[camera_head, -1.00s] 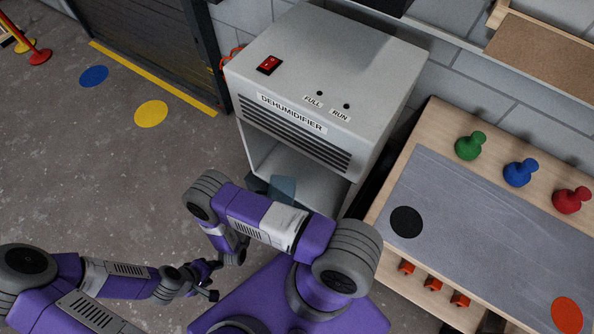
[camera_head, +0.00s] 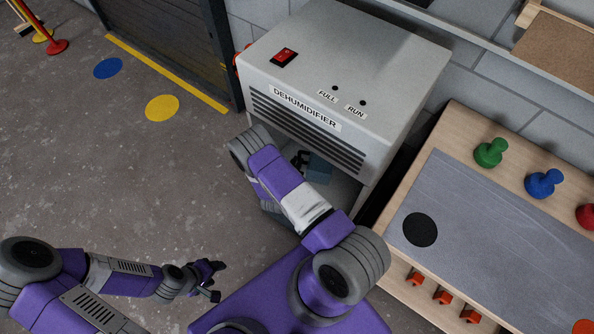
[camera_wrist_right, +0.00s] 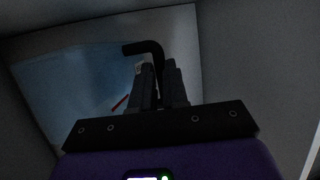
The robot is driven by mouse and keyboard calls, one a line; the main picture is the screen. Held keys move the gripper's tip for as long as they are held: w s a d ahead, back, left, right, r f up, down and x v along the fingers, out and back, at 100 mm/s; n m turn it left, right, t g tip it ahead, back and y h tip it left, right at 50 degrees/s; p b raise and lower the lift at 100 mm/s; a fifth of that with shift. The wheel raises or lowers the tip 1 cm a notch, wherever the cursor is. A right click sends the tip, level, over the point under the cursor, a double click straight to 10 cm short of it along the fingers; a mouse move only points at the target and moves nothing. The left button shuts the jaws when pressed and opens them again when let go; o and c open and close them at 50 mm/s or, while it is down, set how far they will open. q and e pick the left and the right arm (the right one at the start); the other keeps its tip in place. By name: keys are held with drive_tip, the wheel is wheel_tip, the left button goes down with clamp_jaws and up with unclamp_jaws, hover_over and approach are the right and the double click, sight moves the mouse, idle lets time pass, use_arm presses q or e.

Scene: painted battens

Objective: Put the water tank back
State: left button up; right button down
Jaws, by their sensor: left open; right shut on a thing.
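The water tank (camera_head: 318,168) is translucent blue and shows inside the open lower bay of the grey dehumidifier (camera_head: 345,65), partly hidden by my right arm. In the right wrist view the tank (camera_wrist_right: 75,90) fills the left side, with a short red mark on it. My right gripper (camera_wrist_right: 160,78) is shut on the tank's black bent handle (camera_wrist_right: 148,48). Whether the tank is fully seated cannot be told. My left gripper (camera_head: 212,278) is open and empty over the floor at the lower left.
A bench (camera_head: 465,115) with green, blue and red knobs stands close to the right of the dehumidifier. The bay's grey walls (camera_wrist_right: 250,70) are near my right gripper on both sides.

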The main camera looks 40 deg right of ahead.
wheel_tip(320, 180, down, 5)
drive_tip(key=shift+f+b, duration=0.15)
drive_tip(key=shift+b, duration=1.05)
drive_tip(key=shift+w+d+f, duration=0.1)
drive_tip(key=shift+d+f, duration=0.05)
drive_tip(key=shift+f, duration=0.05)
drive_tip(key=shift+r, duration=0.1)
drive_tip(key=c, duration=1.1)
unclamp_jaws()
drive_tip(key=shift+c, duration=0.2)
